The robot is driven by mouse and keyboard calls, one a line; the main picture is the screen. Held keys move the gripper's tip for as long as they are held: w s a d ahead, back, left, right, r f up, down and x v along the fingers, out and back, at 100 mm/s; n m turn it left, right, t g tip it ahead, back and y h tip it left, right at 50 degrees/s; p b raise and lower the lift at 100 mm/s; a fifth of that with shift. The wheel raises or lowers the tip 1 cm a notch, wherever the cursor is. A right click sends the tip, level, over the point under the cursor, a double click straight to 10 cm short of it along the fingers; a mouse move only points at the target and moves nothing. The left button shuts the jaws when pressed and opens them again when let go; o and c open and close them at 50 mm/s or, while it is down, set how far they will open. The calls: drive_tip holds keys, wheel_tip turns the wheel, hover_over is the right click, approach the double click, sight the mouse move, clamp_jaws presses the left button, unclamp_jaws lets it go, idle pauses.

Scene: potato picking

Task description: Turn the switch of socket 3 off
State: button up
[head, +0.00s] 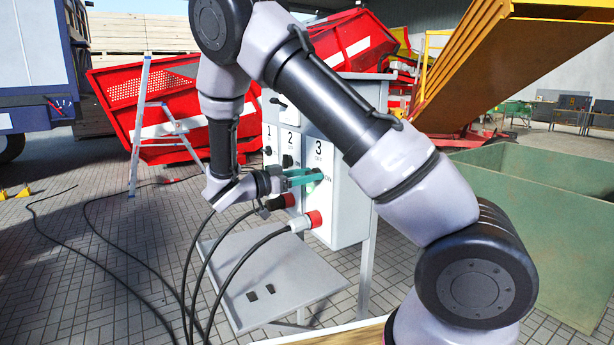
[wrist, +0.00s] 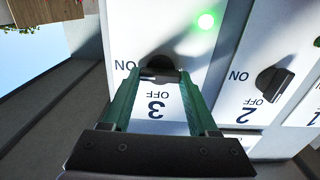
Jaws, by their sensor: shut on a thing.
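The socket box (head: 349,215) is a white-grey cabinet with panels marked 1, 2 and 3. My gripper (head: 318,176) reaches the panel of socket 3 from the left. In the wrist view my gripper's green fingers (wrist: 160,78) are closed around the dark switch of socket 3 (wrist: 158,64). The fingers partly hide this switch, so I cannot tell its exact angle. The ON label stands left of it and OFF below it in that view. A green lamp (wrist: 206,21) on the panel is lit. The switch of socket 2 (wrist: 274,83) is beside it, untouched.
Red plugs (head: 315,218) with black cables sit in the box below the switches. A grey plate (head: 270,280) juts out below the box. A green bin (head: 530,215) stands at the right, a stepladder (head: 139,125) at the left. Cables cross the paved floor.

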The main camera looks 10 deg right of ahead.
drive_tip(key=shift+n, duration=0.4)
drive_tip(key=shift+w+a+f+n, duration=0.1)
drive_tip(key=shift+w+n, duration=0.05)
drive_tip(key=shift+n, duration=4.15)
drive_tip(key=shift+w+a+f+n, duration=0.1)
drive_tip(key=shift+n, duration=4.2)
drive_tip(key=o, duration=1.4)
drive_tip(key=shift+d, duration=0.1)
drive_tip(key=v, duration=1.1)
